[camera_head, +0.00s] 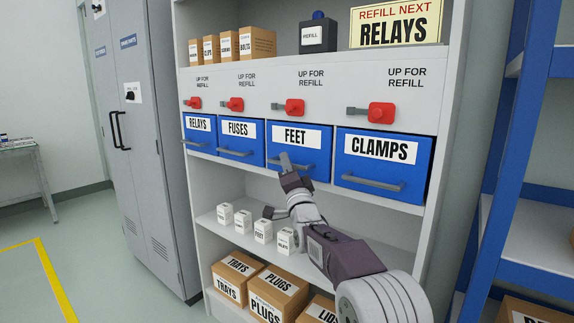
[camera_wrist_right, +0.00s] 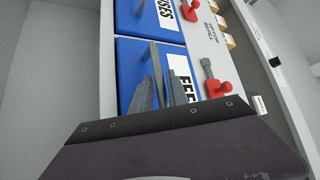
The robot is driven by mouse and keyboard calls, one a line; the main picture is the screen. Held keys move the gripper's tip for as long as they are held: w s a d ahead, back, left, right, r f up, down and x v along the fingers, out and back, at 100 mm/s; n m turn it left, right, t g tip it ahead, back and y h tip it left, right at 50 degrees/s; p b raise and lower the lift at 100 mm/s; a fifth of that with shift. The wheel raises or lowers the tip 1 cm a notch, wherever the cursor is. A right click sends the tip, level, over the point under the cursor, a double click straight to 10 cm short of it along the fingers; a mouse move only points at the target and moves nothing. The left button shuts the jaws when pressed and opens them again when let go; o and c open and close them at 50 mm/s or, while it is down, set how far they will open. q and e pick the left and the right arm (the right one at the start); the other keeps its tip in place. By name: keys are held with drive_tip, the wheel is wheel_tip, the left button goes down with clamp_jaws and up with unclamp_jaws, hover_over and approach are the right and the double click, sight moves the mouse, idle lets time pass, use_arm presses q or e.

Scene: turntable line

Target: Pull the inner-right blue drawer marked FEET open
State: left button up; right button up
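The blue FEET drawer (camera_head: 312,168) is shut in the row under the red latches, between the FUSES drawer (camera_head: 253,153) and the CLAMPS drawer (camera_head: 415,168). My right gripper (camera_head: 287,163) is at the front of the FEET drawer, over its grey handle. In the right wrist view the FEET drawer (camera_wrist_right: 127,62) lies sideways. There the two grey fingers of my right gripper (camera_wrist_right: 163,92) are apart, with the drawer's handle (camera_wrist_right: 156,68) showing between them; I cannot tell whether they touch it. My left gripper is not in view.
Red latches, such as the one above FEET (camera_head: 295,107), sit on the panel above the drawers. Several small white boxes (camera_head: 263,231) stand on the shelf below, near my right arm. A grey cabinet (camera_head: 150,150) stands left and a blue rack (camera_head: 500,130) right.

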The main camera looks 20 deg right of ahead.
clamp_jaws()
idle(1.4)
